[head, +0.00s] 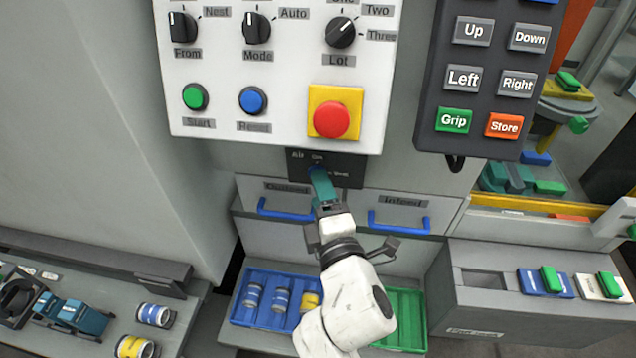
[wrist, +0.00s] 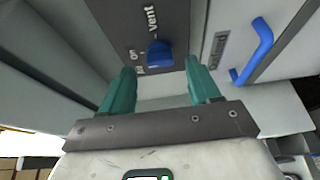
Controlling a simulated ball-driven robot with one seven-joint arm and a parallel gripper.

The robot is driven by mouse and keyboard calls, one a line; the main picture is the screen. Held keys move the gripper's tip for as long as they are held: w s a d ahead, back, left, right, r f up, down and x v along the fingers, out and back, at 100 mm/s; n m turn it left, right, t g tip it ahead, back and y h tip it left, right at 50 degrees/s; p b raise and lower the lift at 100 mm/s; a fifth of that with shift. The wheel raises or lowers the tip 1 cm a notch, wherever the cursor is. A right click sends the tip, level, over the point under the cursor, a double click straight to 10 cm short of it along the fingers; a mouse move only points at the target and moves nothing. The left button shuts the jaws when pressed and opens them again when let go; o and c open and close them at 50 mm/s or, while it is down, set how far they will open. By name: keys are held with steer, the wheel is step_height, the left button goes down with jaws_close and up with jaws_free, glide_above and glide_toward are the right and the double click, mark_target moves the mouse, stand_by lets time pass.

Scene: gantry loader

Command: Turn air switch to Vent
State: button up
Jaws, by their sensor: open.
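The air switch panel (head: 348,166) is a small dark plate below the white control panel, marked Air, On and Vent. Its blue knob (wrist: 160,54) shows in the wrist view, with On to its left and Vent above it. I cannot tell which mark the knob points to. My gripper (wrist: 160,68) is open, with one teal finger to each side of the knob in the picture; contact is not clear. In the head view, my gripper (head: 319,172) reaches up to the panel and hides most of the knob.
Above is the white control panel (head: 285,82) with a red stop button (head: 331,119). A dark pendant (head: 487,80) hangs at the right. Blue handles of the Infeed drawer (head: 398,222) and its left neighbour (head: 284,209) stick out below the switch.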

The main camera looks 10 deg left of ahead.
steer(key=shift+x, duration=1.2)
steer(key=shift+c, duration=0.3)
steer(key=c, duration=1)
steer(key=shift+f, duration=0.15)
steer(key=shift+b, duration=0.45)
steer(key=m+t+h+b, duration=0.2)
steer(key=m+b, duration=0.5)
steer(key=b, duration=0.6)
steer(key=m+t+h+b, duration=0.1)
steer(key=m+h+b, duration=0.1)
steer(key=m+b, duration=0.6)
steer(key=f+m+t+h+b, duration=0.1)
steer(key=m+b, duration=0.6)
steer(key=b, duration=1.2)
steer(key=shift+w+a+m+t+h, duration=0.1)
steer(key=shift+a+m+t+h, duration=0.25)
steer(key=shift+t+h, duration=0.6)
steer(key=shift+b, duration=0.3)
